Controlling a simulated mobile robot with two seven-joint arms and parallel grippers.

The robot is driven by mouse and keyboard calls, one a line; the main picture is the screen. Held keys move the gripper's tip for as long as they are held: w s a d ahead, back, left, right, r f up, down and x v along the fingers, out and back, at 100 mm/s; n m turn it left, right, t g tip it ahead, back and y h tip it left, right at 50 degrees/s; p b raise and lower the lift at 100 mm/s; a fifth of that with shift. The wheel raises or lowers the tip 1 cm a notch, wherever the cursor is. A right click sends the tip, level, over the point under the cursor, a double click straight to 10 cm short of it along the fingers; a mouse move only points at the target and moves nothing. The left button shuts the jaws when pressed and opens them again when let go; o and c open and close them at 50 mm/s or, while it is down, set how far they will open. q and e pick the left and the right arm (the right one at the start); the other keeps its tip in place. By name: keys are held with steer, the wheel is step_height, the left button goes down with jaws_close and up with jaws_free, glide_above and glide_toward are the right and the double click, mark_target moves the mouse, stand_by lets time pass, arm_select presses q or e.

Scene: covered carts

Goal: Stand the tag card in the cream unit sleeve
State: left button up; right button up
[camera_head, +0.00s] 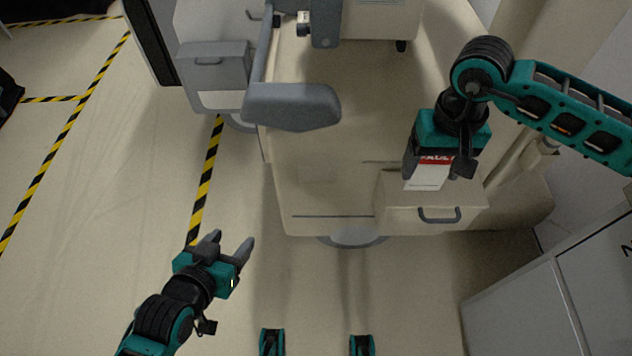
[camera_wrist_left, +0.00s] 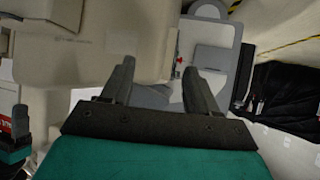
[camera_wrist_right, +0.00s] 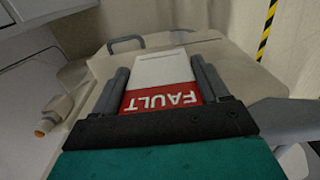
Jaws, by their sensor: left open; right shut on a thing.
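The tag card (camera_head: 428,178), white with a red band reading FAULT, is between the fingers of my right gripper (camera_head: 438,168). In the right wrist view the card (camera_wrist_right: 163,70) sticks out past the fingertips, its white end outward. The gripper holds it above the cream unit (camera_head: 330,190), over the box with a grey handle at its near right corner. I cannot clearly make out the sleeve; a thin dark line (camera_head: 382,162) shows on the unit's top left of the card. My left gripper (camera_head: 230,240) is open and empty, left of the unit over the floor.
A grey armrest-like part (camera_head: 290,107) rises over the cream unit's left side. A grey drawer unit (camera_head: 215,72) stands at the back left. A pale cabinet (camera_head: 550,310) is at the lower right.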

mark_target(426, 175)
steer(key=f+b, duration=0.2)
steer(key=b, duration=0.2)
steer(key=w+f+b, duration=0.1)
steer(key=b, duration=0.2)
steer(key=shift+d+f+b, duration=0.1)
steer(key=shift+f+b, duration=0.25)
steer(key=shift+f, duration=0.05)
steer(key=shift+b, duration=0.8)
steer(key=shift+r, duration=0.1)
